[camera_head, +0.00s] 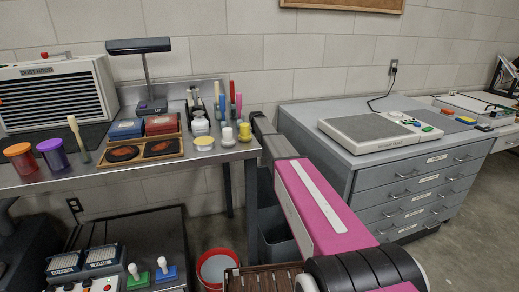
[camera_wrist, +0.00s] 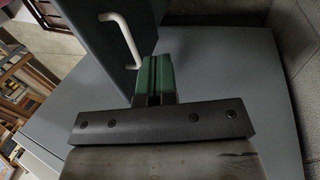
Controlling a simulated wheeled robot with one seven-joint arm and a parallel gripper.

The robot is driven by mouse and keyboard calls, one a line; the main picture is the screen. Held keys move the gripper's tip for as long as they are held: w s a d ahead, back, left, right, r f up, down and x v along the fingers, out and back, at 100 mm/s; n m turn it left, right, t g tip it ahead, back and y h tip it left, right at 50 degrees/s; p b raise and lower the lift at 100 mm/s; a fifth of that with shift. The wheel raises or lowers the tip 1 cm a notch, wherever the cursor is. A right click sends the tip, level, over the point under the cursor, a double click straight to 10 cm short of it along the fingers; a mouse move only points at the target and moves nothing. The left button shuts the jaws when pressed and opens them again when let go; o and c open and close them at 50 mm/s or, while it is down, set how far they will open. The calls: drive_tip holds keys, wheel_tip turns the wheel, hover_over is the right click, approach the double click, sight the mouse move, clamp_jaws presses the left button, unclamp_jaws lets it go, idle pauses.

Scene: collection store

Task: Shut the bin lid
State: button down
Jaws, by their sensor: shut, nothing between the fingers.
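A grey bin (camera_head: 278,248) stands on the floor beside the bench, mostly hidden behind my pink arm in the head view. In the wrist view a dark flat panel (camera_wrist: 88,42) with a white bar handle (camera_wrist: 128,38) looks like the bin lid; its angle to the bin is not clear. My gripper (camera_wrist: 153,62) shows its green fingers together and empty, close beside the panel's edge below the handle. I cannot tell whether they touch it. The fingertips do not show clearly in the head view.
A steel bench (camera_head: 215,160) with jars, stamps and a lamp is at left. A grey drawer cabinet (camera_head: 410,190) stands at right, with floor between. A red bucket (camera_head: 217,268) sits under the bench, near a low dark unit (camera_head: 150,235).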

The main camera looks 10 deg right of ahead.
drive_tip(key=s+d+f, duration=0.1)
drive_tip(key=s+f, duration=0.5)
drive_tip(key=shift+f, duration=0.35)
drive_tip(key=shift+s, duration=0.1)
